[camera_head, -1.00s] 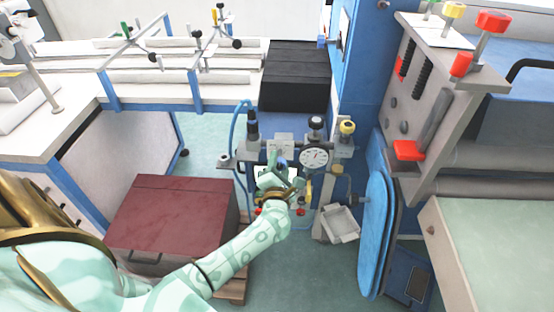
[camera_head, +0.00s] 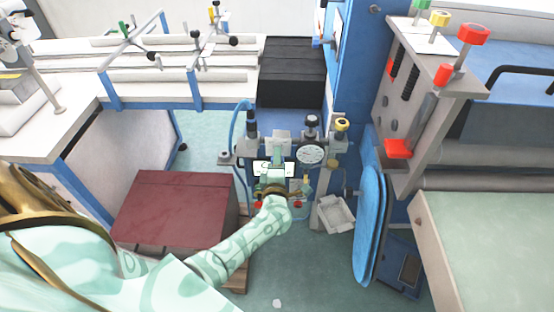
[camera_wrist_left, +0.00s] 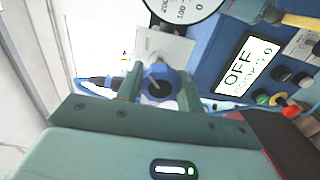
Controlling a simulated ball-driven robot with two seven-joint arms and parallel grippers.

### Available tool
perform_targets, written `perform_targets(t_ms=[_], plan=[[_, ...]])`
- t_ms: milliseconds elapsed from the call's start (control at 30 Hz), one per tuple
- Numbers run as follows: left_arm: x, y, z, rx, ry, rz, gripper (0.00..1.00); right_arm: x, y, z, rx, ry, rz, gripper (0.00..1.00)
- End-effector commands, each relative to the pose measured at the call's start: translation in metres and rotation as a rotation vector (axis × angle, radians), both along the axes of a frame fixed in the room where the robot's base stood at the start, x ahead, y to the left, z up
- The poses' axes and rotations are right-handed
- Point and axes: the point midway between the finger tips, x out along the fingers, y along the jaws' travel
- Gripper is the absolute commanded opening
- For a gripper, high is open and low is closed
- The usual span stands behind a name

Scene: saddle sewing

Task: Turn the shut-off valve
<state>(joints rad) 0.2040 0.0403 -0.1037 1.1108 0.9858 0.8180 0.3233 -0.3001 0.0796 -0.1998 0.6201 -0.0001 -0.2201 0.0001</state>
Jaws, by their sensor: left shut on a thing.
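A blue round valve knob (camera_wrist_left: 157,84) with a pale slot-like mark sits between my left gripper's fingers in the left wrist view. My left gripper (camera_wrist_left: 158,92) is shut on this knob, one green finger on each side of it. In the head view my left gripper (camera_head: 277,157) is at the front of the machine's valve panel, below a grey block (camera_head: 281,137) and left of a round dial gauge (camera_head: 310,154). The gripper hides the knob in the head view. My right gripper is out of view.
A display reading OFF (camera_wrist_left: 245,68) and several coloured buttons lie beside the knob. Black (camera_head: 312,121) and yellow (camera_head: 342,124) knobs stand above the gauge.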

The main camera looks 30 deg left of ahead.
Motion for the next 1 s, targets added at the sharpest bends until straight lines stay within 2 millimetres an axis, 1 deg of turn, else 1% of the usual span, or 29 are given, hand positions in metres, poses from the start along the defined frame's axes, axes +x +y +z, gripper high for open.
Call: perform_targets(t_ms=[467,500,567,867,967,1000], plan=[[-0.001,-0.001,-0.002,0.013,0.013,-0.002,0.15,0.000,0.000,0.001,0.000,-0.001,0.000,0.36],[-0.001,-0.001,-0.002,0.013,0.013,-0.002,0.43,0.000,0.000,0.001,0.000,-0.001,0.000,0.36],[-0.001,-0.001,-0.002,0.014,0.012,-0.002,0.59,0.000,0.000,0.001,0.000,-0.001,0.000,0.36],[-0.001,-0.001,-0.001,0.012,0.009,0.000,0.59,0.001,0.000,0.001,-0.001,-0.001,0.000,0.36],[-0.008,-0.005,0.001,0.011,0.009,0.000,0.59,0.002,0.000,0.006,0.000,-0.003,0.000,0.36],[-0.013,-0.008,0.001,0.010,0.009,-0.001,0.59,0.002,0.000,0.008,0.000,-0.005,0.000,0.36]])
